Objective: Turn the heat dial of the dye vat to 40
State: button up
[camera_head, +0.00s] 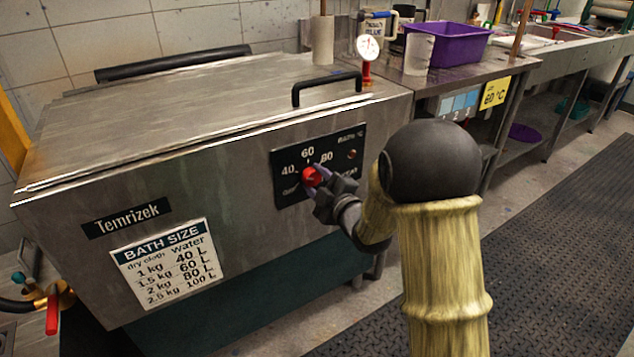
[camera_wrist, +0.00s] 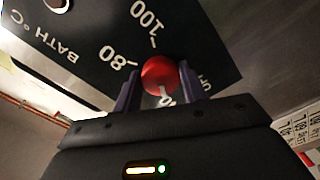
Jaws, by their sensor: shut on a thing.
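The dye vat (camera_head: 240,185) is a large steel box with a sloping lid. Its black heat panel (camera_head: 343,136) is on the front, with 40 at left, 60 at top and 80 at right. The heat dial is a red knob (camera_head: 310,177), also seen in the wrist view (camera_wrist: 158,72). My gripper (camera_head: 318,178) is shut on the knob, one purple finger on each side in the wrist view (camera_wrist: 159,88). A pale mark shows at the knob's lower edge there. I cannot tell which number the dial points to; the gripper hides part of the panel.
A black lid handle (camera_head: 326,87) and a round gauge (camera_head: 368,48) are above the panel. A bath size sign (camera_head: 166,264) is lower left on the vat front. A bench (camera_head: 455,82) with a purple tub (camera_head: 446,47) stands at right. Dark floor matting (camera_head: 570,235) is clear.

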jog(key=o, duration=1)
jog(key=shift+c, duration=0.2)
jog(key=shift+s, duration=0.1)
jog(key=b+v, duration=0.9)
jog(key=v, duration=0.8)
jog(key=shift+d, duration=0.15)
